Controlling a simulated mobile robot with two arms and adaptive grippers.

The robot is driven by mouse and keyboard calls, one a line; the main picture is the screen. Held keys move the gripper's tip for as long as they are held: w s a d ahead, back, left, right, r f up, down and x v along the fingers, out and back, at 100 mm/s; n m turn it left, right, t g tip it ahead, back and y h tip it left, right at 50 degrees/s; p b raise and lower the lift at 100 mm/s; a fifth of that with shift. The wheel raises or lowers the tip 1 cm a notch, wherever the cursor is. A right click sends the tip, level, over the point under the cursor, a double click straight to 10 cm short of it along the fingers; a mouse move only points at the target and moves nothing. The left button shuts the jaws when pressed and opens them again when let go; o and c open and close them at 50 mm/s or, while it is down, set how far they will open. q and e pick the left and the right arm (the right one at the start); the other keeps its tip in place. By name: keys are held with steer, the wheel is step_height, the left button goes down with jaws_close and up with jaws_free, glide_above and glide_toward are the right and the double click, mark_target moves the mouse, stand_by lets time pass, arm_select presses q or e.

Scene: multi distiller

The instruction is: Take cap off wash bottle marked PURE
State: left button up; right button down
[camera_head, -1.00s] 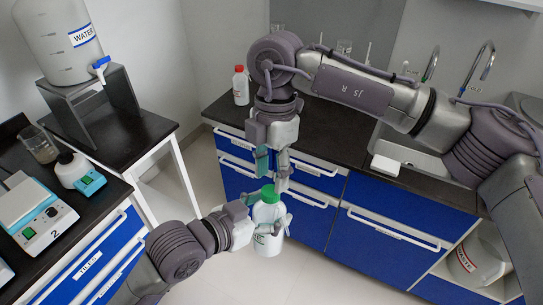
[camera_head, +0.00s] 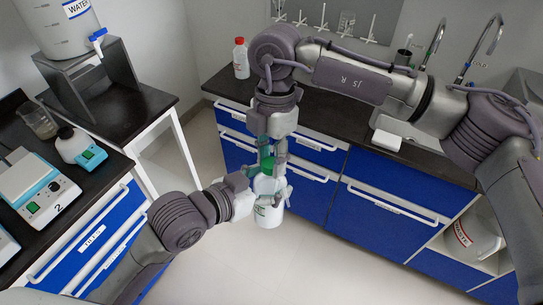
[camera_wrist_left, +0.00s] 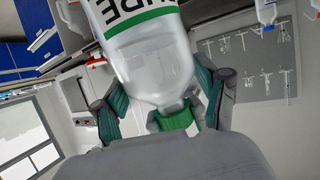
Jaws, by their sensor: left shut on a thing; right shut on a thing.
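In the left wrist view the bottle (camera_wrist_left: 150,55) shows inverted, with part of the PURE label. Its green cap (camera_wrist_left: 176,118) is at the neck end there. My right gripper (camera_head: 267,162) points down from above, shut on the green cap, which its fingers mostly hide in the head view. I cannot tell whether cap and neck still touch.
A white bottle with a red cap (camera_head: 241,58) stands on the dark counter behind. Open floor lies below the bottle.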

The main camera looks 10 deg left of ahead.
steer(key=n, duration=2.1)
steer(key=shift+w+r+n, duration=0.1)
steer(key=shift+n, duration=0.2)
steer(key=n, duration=2.6)
steer(key=shift+n, duration=0.3)
steer(key=n, duration=0.5)
steer(key=shift+r, duration=0.1)
